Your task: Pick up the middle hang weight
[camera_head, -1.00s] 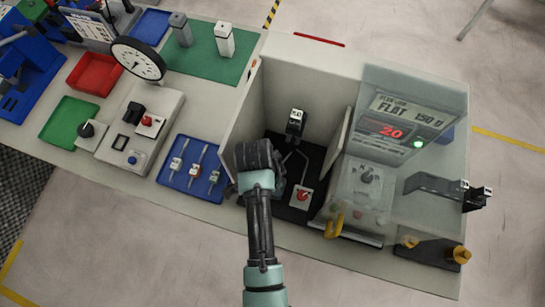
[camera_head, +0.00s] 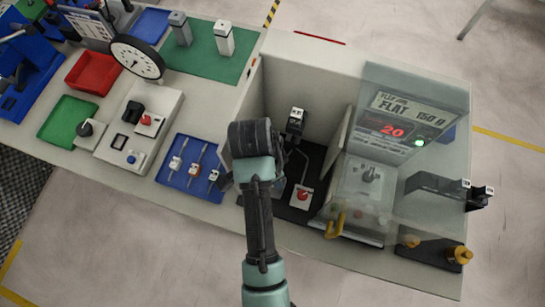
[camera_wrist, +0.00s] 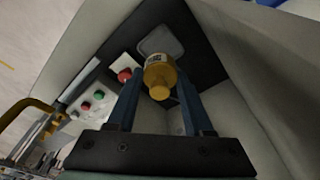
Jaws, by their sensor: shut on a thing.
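My gripper (camera_wrist: 160,82) is shut on a yellow-brass hang weight (camera_wrist: 159,72), which sits between its two dark fingers in the wrist view. Below the weight is the dark floor (camera_wrist: 205,70) of a walled bay, with a grey rounded plate on it. In the head view my wrist hides the gripper and held weight at the bay's left side. Two similar brass weights, one (camera_head: 409,240) at the left and one (camera_head: 459,255) at the right, stand on a black rack (camera_head: 432,250), with a gap between them.
Pale bay walls (camera_head: 283,80) rise around the dark floor. A red-button box (camera_head: 302,196) and a black-topped post stand inside. A clear-fronted display unit (camera_head: 398,118) reading 20 stands right. A blue tray (camera_head: 170,179) with several small tools lies left of my wrist.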

